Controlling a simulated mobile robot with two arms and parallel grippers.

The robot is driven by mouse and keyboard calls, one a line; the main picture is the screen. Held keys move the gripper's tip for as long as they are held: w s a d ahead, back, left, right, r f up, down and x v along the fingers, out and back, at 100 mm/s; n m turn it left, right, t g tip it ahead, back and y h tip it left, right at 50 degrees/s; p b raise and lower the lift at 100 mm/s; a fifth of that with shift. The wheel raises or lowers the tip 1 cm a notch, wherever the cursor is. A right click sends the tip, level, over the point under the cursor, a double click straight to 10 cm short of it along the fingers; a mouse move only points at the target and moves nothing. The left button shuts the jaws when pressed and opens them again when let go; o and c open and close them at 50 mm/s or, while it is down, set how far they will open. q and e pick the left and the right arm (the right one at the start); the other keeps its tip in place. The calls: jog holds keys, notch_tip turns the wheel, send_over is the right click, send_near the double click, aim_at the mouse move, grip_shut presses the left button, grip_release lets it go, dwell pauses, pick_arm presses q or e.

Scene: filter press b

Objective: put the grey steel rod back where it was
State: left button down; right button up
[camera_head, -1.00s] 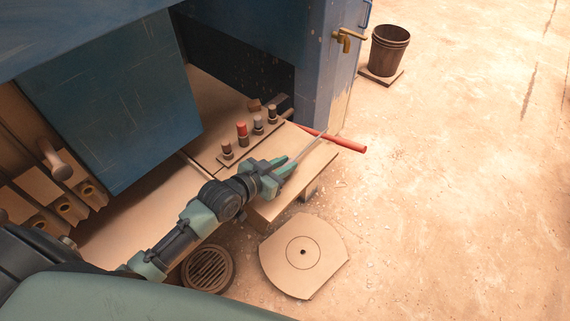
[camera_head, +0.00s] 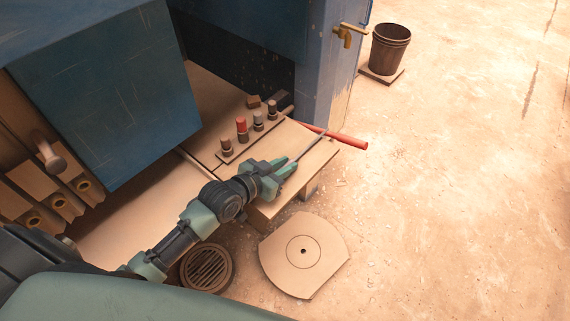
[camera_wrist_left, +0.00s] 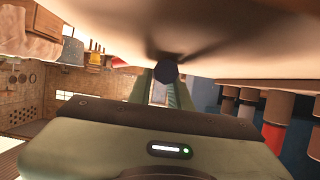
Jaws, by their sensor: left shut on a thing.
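The grey steel rod (camera_head: 313,146) is thin and dark in the head view. It sticks out from my left gripper (camera_head: 286,166), slanting up and to the right over the bench (camera_head: 290,190). My left gripper is shut on the rod near its lower end. In the left wrist view, a dark round end, seemingly the rod's (camera_wrist_left: 167,71), shows end-on between the fingers (camera_wrist_left: 165,92), close to a pale surface. Whether the rod touches the bench is unclear. My right gripper is not in view.
A strip with several knobs (camera_head: 242,128), one red-topped, stands left of my gripper. A blue machine (camera_head: 115,95) blocks the left. A round plate (camera_head: 303,255) and a drain grate (camera_head: 207,268) are on the floor.

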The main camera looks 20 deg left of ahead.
pick_arm(q)
jog(key=shift+f, duration=0.3)
jog(key=c, duration=1.2)
grip_release()
jog(key=v, duration=0.7)
jog(key=shift+s+a+r, duration=0.15)
jog(key=shift+s+r, duration=0.05)
jog(key=shift+s, duration=0.15)
